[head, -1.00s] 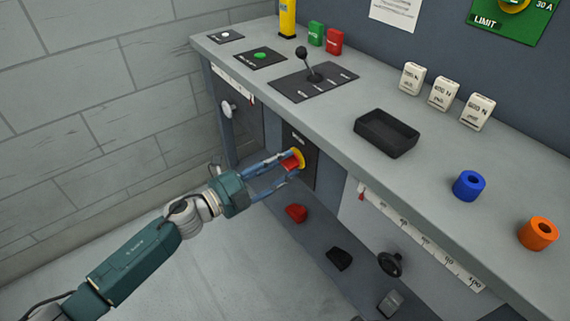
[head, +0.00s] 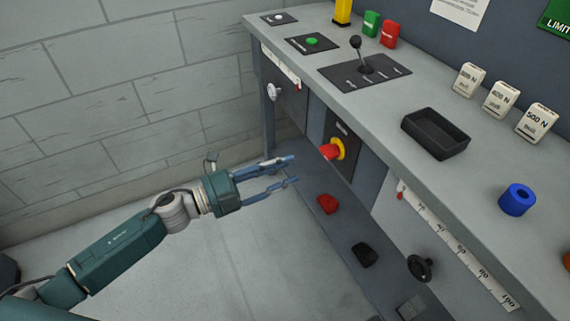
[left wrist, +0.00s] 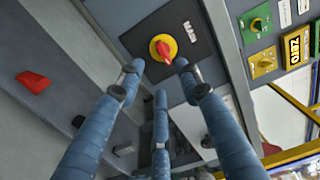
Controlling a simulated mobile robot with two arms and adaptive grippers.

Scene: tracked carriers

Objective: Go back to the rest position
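My left gripper (head: 292,170) reaches in from the left in the head view. Its blue fingers are spread open with nothing between them. A red rotary switch with a yellow collar (head: 334,149) on the front panel stands apart, to the right of the fingertips. In the left wrist view, the switch (left wrist: 163,48) shows beyond the open fingers (left wrist: 158,75), with a clear gap. My right gripper is not in view.
The grey bench (head: 372,113) bears a lever (head: 362,58), a black tray (head: 437,133), white weight blocks (head: 501,98) and a blue ring (head: 517,200). Red (head: 327,204) and black (head: 364,255) pedals and a handwheel (head: 421,268) are below.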

